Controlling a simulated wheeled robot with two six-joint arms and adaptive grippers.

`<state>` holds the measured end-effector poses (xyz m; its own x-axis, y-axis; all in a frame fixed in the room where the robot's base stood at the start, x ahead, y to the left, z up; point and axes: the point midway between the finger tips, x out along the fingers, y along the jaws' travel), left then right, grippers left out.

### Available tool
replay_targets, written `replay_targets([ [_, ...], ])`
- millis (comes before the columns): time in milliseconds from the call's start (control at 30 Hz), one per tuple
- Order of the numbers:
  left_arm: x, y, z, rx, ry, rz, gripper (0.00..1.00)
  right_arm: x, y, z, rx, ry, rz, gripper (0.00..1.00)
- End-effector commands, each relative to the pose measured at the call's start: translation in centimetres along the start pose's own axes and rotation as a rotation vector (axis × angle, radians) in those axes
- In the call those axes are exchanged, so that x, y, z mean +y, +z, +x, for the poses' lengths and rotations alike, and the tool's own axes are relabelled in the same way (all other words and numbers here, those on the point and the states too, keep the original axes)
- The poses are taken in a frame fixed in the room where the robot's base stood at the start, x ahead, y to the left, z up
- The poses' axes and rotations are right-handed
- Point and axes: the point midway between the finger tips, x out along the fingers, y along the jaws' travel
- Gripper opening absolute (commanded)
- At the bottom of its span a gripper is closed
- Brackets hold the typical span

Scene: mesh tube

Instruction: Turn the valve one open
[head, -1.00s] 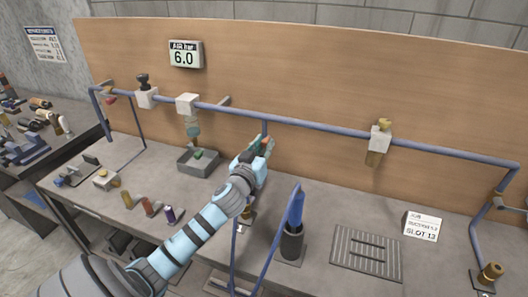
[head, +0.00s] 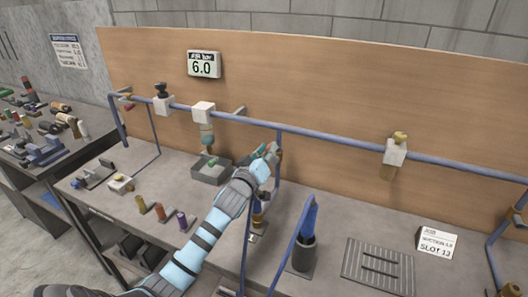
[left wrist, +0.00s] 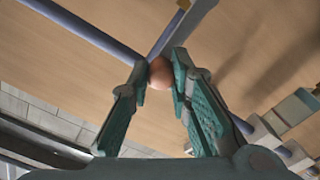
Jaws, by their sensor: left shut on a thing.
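My left gripper (head: 272,153) is at the blue vertical drop pipe (head: 278,182) below the long blue pipe. In the left wrist view its two green fingers (left wrist: 159,84) are shut on a round copper-coloured knob (left wrist: 160,72), with a blue pipe just behind it. The knob looks like the handle of valve one; the valve's body is mostly hidden by the gripper. My right gripper is not in view.
The air display (head: 204,64) on the wooden board reads 6.0. A grey tray (head: 211,174) stands left of my gripper. A dark cup with a blue item (head: 304,253), a slotted plate (head: 378,267) and a SLOT 13 card (head: 437,242) are to the right.

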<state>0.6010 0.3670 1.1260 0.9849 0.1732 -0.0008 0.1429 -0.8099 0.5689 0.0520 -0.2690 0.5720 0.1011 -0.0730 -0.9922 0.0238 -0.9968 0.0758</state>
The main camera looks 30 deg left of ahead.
Motion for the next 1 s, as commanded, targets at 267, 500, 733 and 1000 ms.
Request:
replay_targets([
  [267, -0.03, -0.17, -0.04, 0.004, 0.001, 0.002, 0.28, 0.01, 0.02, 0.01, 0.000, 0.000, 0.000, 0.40],
  [500, -0.23, -0.18, -0.09, 0.003, -0.003, 0.004, 0.40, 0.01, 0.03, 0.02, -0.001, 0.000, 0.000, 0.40],
  [733, -0.41, -0.12, -0.12, 0.001, -0.007, 0.006, 0.40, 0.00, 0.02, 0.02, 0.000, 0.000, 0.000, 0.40],
  [1000, -0.55, 0.01, -0.42, -0.001, -0.010, 0.008, 0.40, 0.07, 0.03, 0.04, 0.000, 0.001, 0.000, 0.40],
])
